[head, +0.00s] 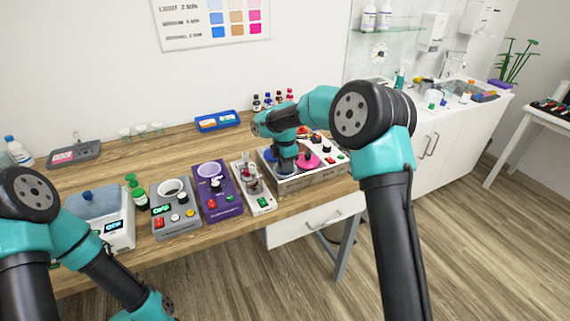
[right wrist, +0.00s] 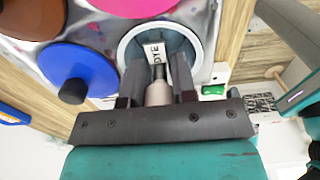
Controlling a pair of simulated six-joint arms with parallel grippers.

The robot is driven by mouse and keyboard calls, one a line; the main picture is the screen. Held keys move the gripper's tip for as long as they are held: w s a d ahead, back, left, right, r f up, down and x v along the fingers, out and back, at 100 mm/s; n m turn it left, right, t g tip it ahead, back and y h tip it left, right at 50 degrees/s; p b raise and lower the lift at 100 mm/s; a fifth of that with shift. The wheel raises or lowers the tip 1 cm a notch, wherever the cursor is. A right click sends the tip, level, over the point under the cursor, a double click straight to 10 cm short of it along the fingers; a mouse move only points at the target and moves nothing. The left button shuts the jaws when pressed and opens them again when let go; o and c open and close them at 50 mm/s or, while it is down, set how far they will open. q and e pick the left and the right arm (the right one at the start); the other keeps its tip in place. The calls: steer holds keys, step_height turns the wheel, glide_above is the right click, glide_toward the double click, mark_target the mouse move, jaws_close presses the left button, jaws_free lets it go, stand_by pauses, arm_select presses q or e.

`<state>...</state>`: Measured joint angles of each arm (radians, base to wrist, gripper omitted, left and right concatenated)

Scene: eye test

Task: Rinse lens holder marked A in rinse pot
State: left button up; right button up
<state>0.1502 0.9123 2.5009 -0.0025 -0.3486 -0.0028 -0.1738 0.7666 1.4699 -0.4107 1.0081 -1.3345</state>
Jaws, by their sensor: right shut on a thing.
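My right gripper (right wrist: 158,78) is shut on a cream, round-ended grip with a metal stem (right wrist: 158,94), apparently a lens holder; no A mark can be read. It points into or over an open round pot (right wrist: 194,42) with a pale rim, and I cannot tell how deep the holder sits. In the head view the right gripper (head: 287,168) is over the multi-pot bath unit (head: 305,179). No pot is readable as the rinse pot. My left arm is at lower left, its gripper out of view.
Beside the open pot are a blue lid (right wrist: 72,68) with a black knob and a magenta lid (right wrist: 133,5). Left of the bath stand a small rack unit (head: 262,202), a purple device (head: 224,205) and a grey device (head: 177,222). A blue tray (head: 218,121) lies behind.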

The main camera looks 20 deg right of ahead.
steer(key=shift+f, duration=0.55)
stand_by(0.4)
steer(key=shift+r, duration=0.1)
stand_by(4.1)
steer(key=shift+r, duration=3.7)
